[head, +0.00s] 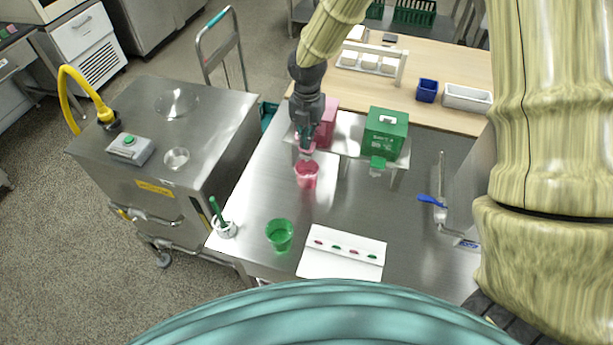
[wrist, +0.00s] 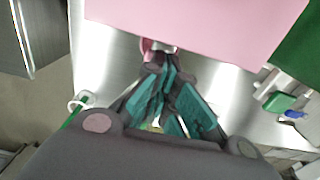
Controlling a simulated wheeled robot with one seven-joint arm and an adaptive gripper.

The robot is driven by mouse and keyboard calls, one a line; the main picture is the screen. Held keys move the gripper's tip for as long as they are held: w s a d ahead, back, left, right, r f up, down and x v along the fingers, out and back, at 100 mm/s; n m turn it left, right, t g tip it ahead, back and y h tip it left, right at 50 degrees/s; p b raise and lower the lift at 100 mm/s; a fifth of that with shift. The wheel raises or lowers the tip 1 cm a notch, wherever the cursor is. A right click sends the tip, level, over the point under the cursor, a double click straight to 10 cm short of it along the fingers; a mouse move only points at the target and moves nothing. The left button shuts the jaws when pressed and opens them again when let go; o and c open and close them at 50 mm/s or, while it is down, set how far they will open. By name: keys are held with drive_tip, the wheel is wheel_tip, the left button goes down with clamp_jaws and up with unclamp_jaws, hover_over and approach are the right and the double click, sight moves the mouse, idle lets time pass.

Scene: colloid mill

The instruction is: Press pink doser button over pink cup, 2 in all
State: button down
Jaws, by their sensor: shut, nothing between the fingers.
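The pink doser (head: 327,122) stands on a raised shelf over the steel table. It fills the top of the wrist view (wrist: 195,28). The pink cup (head: 306,174) stands on the table in front of it, below its spout. My gripper (head: 306,148) is shut and empty, pointing down just in front of the pink doser and above the cup. In the wrist view my gripper's teal fingers (wrist: 165,78) meet close to a pink part under the doser. The button is hidden behind my fingers, and I cannot tell whether they touch it.
A green doser (head: 386,132) stands right of the pink one. A green cup (head: 280,235), a card with coloured marks (head: 342,254) and a white pot with a green stick (head: 224,228) sit nearer. A blue-handled tool (head: 431,201) lies right. The table's middle is clear.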

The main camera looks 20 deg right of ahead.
drive_tip(key=shift+f+b, duration=0.35)
drive_tip(key=shift+f, duration=0.8)
drive_tip(key=shift+r, duration=0.15)
drive_tip(key=shift+r+p, duration=1.45)
drive_tip(key=shift+p, duration=0.25)
drive_tip(key=shift+r, duration=0.1)
wheel_tip(320, 180, up, 6)
drive_tip(key=p, duration=0.5)
drive_tip(key=shift+a, duration=0.1)
